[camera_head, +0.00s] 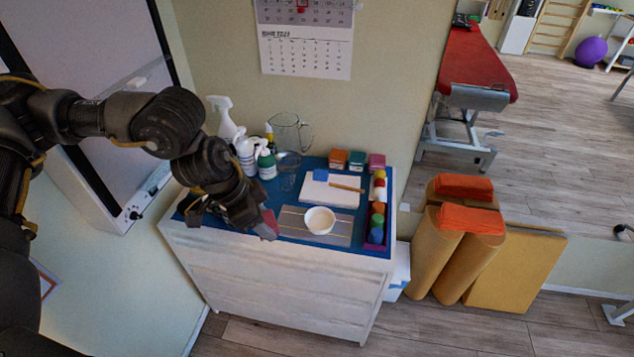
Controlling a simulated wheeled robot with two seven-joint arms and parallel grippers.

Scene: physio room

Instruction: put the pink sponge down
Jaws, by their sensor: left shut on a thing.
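The pink sponge (269,222) shows as a small pinkish-red piece at the tip of my left gripper (258,226), which is shut on it. The gripper comes in from the left and points down over the front left part of the blue top (286,207) of a white cabinet. Most of the sponge is hidden by the gripper. I cannot tell whether it touches the surface. A grey mat (342,235) with a white bowl (320,220) on it lies just right of the sponge. My right gripper is not in view.
Behind the mat lies a white board (318,195) with a blue piece and a wooden-handled tool. Bottles (267,163), a glass jug (286,133) and small boxes (338,159) line the back. A rack of coloured rolls (376,234) stands along the right edge.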

